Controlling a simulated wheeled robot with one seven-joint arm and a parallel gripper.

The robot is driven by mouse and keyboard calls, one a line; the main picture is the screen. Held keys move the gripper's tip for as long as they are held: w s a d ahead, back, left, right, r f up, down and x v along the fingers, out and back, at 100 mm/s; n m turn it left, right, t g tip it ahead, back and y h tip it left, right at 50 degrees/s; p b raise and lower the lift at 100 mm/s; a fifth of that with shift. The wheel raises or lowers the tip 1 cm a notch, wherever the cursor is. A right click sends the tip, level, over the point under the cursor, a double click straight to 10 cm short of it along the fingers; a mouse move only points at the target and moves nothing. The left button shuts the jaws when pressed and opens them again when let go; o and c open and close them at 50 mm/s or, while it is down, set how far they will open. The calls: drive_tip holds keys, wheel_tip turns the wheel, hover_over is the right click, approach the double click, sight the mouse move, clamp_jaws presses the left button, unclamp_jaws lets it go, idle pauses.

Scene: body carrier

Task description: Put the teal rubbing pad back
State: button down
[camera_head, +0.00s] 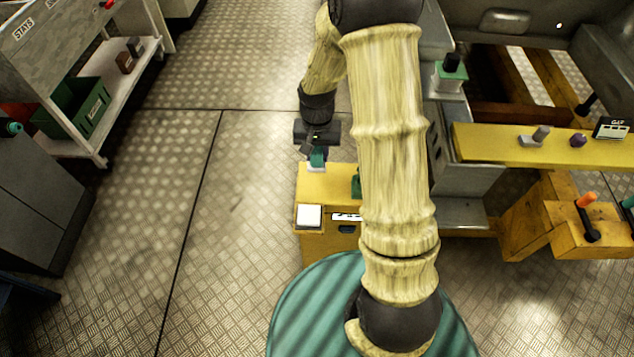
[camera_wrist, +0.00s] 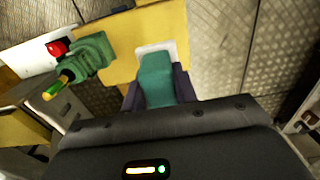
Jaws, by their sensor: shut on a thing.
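The teal rubbing pad (camera_wrist: 156,80) is between the two fingers of my gripper (camera_wrist: 158,92) in the wrist view. My gripper is shut on it. In the head view my gripper (camera_head: 316,150) points down at the far left end of a yellow-topped stand, and the teal pad (camera_head: 317,157) shows just below the fingers. A white pad-sized plate (camera_wrist: 158,47) lies on the yellow top right at the pad's far end. Whether the pad touches the plate or hovers over it, I cannot tell.
On the yellow stand top (camera_head: 330,182) are a white square block (camera_head: 309,215) and a green item (camera_head: 356,186), partly behind my arm. A yellow shelf (camera_head: 490,146) with small items is at the right. A shelf rack with a green bin (camera_head: 82,108) stands left. The floor between is clear.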

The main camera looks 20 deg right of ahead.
sight(317, 164)
drive_tip(key=shift+f, duration=2.45)
drive_tip(key=shift+f, duration=2.35)
drive_tip(key=c, duration=1.1)
unclamp_jaws()
drive_tip(key=shift+f, duration=0.2)
drive_tip(key=r, duration=1.7)
drive_tip(key=shift+w+d+r, duration=0.2)
drive_tip(key=shift+r, duration=0.05)
